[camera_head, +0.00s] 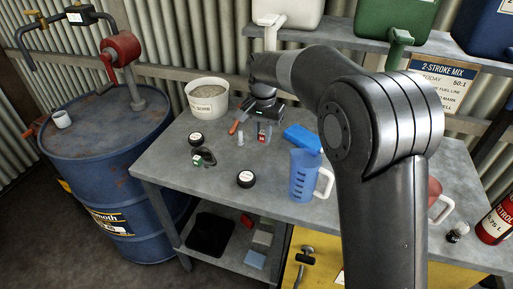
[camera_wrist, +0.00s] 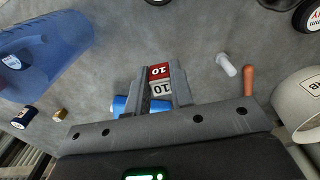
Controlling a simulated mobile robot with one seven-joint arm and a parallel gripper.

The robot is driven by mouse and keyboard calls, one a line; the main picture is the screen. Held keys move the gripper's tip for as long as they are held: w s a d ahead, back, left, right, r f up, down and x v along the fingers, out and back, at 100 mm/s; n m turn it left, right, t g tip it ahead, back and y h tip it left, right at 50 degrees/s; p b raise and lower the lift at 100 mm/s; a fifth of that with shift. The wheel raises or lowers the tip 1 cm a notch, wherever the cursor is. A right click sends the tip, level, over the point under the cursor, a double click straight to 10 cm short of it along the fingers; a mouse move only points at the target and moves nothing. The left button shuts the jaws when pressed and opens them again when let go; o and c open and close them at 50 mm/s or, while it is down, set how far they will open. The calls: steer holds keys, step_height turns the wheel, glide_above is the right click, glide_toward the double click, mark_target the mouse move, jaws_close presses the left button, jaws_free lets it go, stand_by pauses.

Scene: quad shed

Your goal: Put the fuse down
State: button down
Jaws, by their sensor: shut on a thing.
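The fuse (camera_wrist: 160,72) is a small red block with white faces marked "10". In the wrist view it sits between the two fingers of my gripper (camera_wrist: 161,88), which is shut on it. In the head view the fuse (camera_head: 263,132) shows small and red below my gripper (camera_head: 262,120), over the back middle part of the grey bench (camera_head: 195,165). I cannot tell whether the fuse touches the bench top.

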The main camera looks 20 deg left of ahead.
steer(key=d+n, duration=0.1)
steer(key=d, duration=1.5)
glide_above(279, 167)
step_height(279, 167, down, 7)
steer(key=shift+r, duration=0.2)
steer(key=shift+f, duration=2.05)
steer(key=c, duration=1.3)
jaws_free()
steer(key=shift+f, duration=0.1)
steer(key=shift+o, duration=0.2)
